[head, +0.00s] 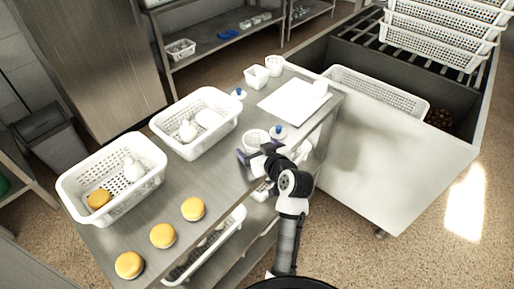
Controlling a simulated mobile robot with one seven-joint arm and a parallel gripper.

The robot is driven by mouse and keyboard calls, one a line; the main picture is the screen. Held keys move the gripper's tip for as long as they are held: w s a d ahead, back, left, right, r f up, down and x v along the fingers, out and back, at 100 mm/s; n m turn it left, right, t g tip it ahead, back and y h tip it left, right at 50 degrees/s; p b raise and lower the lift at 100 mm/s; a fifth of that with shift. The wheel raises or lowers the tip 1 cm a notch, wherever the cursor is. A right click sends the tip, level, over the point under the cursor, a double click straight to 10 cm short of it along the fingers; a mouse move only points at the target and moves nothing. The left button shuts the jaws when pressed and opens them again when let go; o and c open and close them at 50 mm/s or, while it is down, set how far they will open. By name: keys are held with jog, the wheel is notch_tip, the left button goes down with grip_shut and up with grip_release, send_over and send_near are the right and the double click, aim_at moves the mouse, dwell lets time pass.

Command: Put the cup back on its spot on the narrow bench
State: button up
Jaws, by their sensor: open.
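A round white cup-like container (256,137) stands on the narrow steel bench (224,171), near its right edge. My gripper (258,151) is open just in front of this container and partly overlaps its lower side. I cannot tell whether the fingers touch it or reach around it. Another small white cup (320,87) stands at the right edge of a white board (290,102) on the bench. A third white cup (275,62) stands at the bench's far end. I cannot tell which one is the task's cup, and no marked spot is clear.
Two white perforated baskets (112,200) (205,145) stand along the bench's left side. Several yellow round items (163,236) lie at the near end. A blue-topped item (278,132) stands right beside the container. A large steel trough (390,165) borders the bench on the right.

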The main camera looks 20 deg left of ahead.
jog(key=b+v, duration=0.2)
jog(key=v, duration=0.9)
jog(key=shift+s+d, duration=0.15)
jog(key=shift+s, duration=0.05)
jog(key=shift+r, duration=0.15)
